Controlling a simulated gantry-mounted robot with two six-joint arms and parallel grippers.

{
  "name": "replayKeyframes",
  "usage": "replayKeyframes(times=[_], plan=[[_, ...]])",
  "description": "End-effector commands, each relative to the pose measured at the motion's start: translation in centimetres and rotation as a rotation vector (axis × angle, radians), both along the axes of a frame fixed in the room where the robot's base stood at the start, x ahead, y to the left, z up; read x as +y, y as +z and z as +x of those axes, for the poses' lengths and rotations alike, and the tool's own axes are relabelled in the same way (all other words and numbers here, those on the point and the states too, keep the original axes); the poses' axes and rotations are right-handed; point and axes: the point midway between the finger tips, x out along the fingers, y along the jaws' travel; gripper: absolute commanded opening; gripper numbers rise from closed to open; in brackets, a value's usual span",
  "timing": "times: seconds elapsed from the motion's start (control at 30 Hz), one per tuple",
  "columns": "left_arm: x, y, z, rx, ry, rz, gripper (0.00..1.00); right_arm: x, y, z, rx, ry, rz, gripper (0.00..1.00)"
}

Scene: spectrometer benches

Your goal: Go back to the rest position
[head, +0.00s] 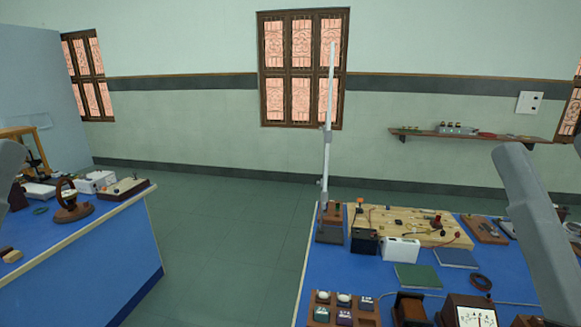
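Neither of my grippers shows in the head view. A grey link of my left arm enters at the left edge, over the left bench (90,240). A thicker grey link of my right arm slants down at the right, in front of the right bench (330,270). Both arms run out of the picture before their grippers, so I cannot see whether these are open, shut or holding anything.
On the right bench are a tall stand (325,150), a wooden board (405,223), a white box (401,248), a green book (418,276), a compartment tray (322,298) and a meter (468,312). The left bench holds a ring-shaped instrument (72,207). Green floor (230,240) lies free between.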

Motion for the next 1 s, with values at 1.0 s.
replayKeyframes(times=[1.0], plan=[[0.0, 38.3, 0.0, 0.000, 0.000, 0.000, 0.00, -1.0, 38.2, 0.1, 0.015, 0.123, 0.169, 0.57]])
